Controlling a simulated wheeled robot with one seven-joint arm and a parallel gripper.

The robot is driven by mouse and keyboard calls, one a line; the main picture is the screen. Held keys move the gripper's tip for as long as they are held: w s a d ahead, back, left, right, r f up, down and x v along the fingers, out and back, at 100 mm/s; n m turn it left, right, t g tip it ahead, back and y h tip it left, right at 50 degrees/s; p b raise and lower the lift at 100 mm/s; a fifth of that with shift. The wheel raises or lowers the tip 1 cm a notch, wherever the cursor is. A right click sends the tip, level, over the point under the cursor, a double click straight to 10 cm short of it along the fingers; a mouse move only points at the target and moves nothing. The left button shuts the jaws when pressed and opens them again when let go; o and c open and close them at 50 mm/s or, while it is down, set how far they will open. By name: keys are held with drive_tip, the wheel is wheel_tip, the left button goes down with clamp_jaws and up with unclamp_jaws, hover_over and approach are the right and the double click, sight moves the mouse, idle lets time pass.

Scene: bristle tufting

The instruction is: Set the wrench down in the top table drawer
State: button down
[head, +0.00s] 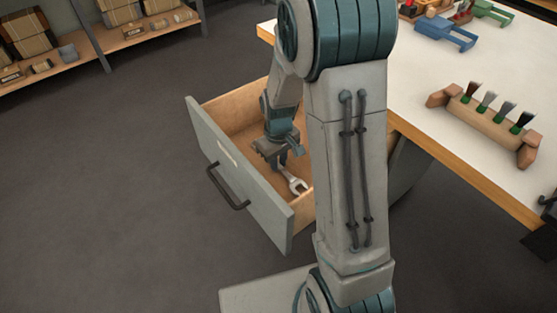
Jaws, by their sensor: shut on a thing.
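The top table drawer (240,190) is pulled out from under the table, with its grey front and dark handle (228,187) facing left. My gripper (283,166) points down inside the drawer's outline. It is shut on the wrench (298,186), a silver open-ended tool whose jaw end shows below and right of the fingers. The rest of the wrench is hidden by my gripper. I cannot tell whether the wrench touches the drawer floor. My arm hides the right part of the drawer.
The white tabletop (440,110) holds a wooden rack (487,122) with several dark tufts and blue clamp-like tool (445,34) farther back. A shelf (130,38) with packages stands at the back left. The grey floor on the left is clear.

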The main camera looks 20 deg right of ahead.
drive_tip(key=c, duration=1.3)
unclamp_jaws()
drive_tip(key=shift+f, duration=0.1)
wheel_tip(320, 180, up, 11)
drive_tip(key=p, duration=0.4)
drive_tip(key=s+r+m, duration=0.1)
drive_tip(key=s+r, duration=0.1)
drive_tip(key=s, duration=0.3)
drive_tip(key=s+r+m+t, duration=0.1)
drive_tip(key=s+r+m, duration=0.1)
drive_tip(key=s, duration=0.4)
drive_tip(key=s+d+r+m, duration=0.1)
drive_tip(key=s+r, duration=0.3)
drive_tip(key=s, duration=0.1)
drive_tip(key=shift+s+r, duration=0.15)
drive_tip(key=shift+r, duration=0.05)
